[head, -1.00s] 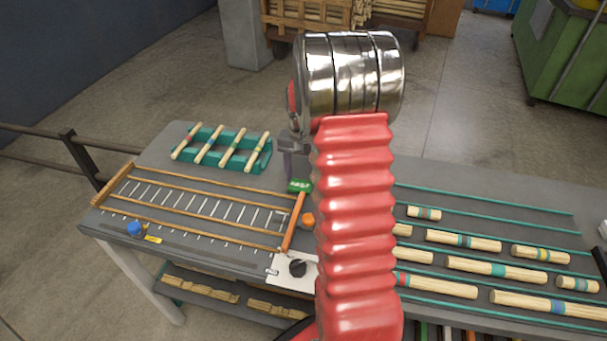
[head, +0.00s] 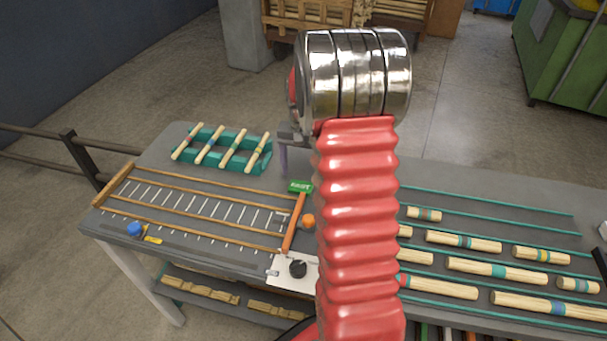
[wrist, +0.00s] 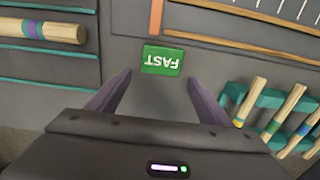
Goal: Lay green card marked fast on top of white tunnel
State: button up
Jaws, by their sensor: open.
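The green card marked FAST (head: 300,187) lies on the grey bench, near the far end of an orange bar. In the wrist view the card (wrist: 162,60) lies flat with its white letters upside down. My gripper (wrist: 160,76) is open, its two purple fingers apart, with the card just beyond and between the fingertips in the picture. It holds nothing. In the head view one finger shows beside the metal wrist, and my red arm hides the rest. I see no white tunnel in either view; part of the bench is behind my arm.
A wooden-railed rack (head: 200,205) lies left, and a teal stand (head: 215,152) with striped sticks behind it. Teal rails with several turned sticks (head: 465,240) fill the right. An orange bar (head: 294,222), orange knob (head: 308,221) and white panel with a black knob (head: 283,270) are near the card.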

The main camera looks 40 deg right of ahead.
aim_at(301, 182)
notch_tip(301, 182, up, 9)
dwell(0.3)
dwell(0.5)
jog(key=s+a+r+n+t, duration=0.1)
jog(key=s+a+r+n, duration=0.3)
jog(key=a, duration=0.4)
jog(key=s+a+r+n+t, duration=0.1)
jog(key=s+a+r+t, duration=0.1)
jog(key=s+a+r, duration=0.5)
jog(key=s+a+f+n+t, duration=0.2)
jog(key=s+a+n, duration=0.3)
jog(key=s+a, duration=0.4)
jog(key=a, duration=0.4)
jog(key=shift+s+f+t, duration=0.15)
jog(key=shift+s+t, duration=0.05)
jog(key=shift+t, duration=0.1)
